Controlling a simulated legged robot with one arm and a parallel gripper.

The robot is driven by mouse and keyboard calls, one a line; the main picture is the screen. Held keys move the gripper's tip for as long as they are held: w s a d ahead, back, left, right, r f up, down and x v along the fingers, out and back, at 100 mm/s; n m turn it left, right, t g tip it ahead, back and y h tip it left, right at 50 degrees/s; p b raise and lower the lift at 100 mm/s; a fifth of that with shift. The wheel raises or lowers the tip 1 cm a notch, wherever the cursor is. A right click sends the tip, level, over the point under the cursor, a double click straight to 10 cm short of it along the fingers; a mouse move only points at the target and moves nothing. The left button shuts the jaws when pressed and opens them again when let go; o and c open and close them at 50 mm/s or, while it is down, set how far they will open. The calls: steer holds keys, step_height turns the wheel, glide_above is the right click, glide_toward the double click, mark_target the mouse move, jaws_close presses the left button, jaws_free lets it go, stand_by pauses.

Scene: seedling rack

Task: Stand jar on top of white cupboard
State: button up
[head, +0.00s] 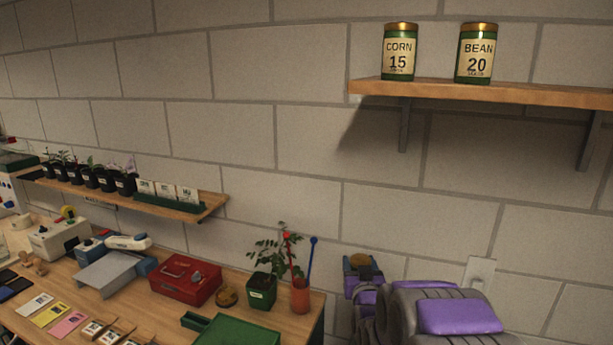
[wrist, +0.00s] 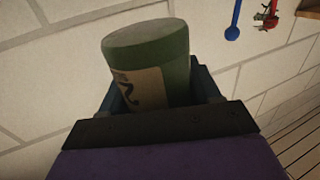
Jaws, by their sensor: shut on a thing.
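My gripper (wrist: 160,100) is shut on a green jar (wrist: 165,45) with a cream label that carries dark print, partly hidden by the jaws. The end of the jar that faces up in the wrist view is plain green. In the head view my gripper (head: 362,272) is low right of centre, in front of the wall, with a small gold-coloured part of the jar (head: 358,260) showing at it.
A wooden wall shelf (head: 480,92) bears a CORN jar (head: 400,52) and a BEAN jar (head: 475,53). At left is a crowded workbench (head: 60,280) with a red box (head: 183,281), a potted plant (head: 262,292) and an orange cup (head: 300,296). A lower shelf (head: 207,208) holds seedlings.

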steer(key=s+f, duration=0.7)
steer(key=f, duration=0.4)
steer(key=w+a+r+n+g+y, duration=0.2)
steer(key=a+n+y, duration=0.3)
steer(key=a, duration=0.5)
steer(key=w+a+r+n+g+y, duration=0.2)
steer(key=a+r+n+g+y, duration=0.2)
steer(key=a+y, duration=0.5)
steer(key=shift+w+a+r+n+g, duration=0.15)
steer(key=shift+w+a+n+g, duration=0.15)
steer(key=shift+a+n, duration=0.45)
step_height(320, 180, down, 18)
steer(key=b, duration=0.4)
steer(key=shift+r, duration=0.2)
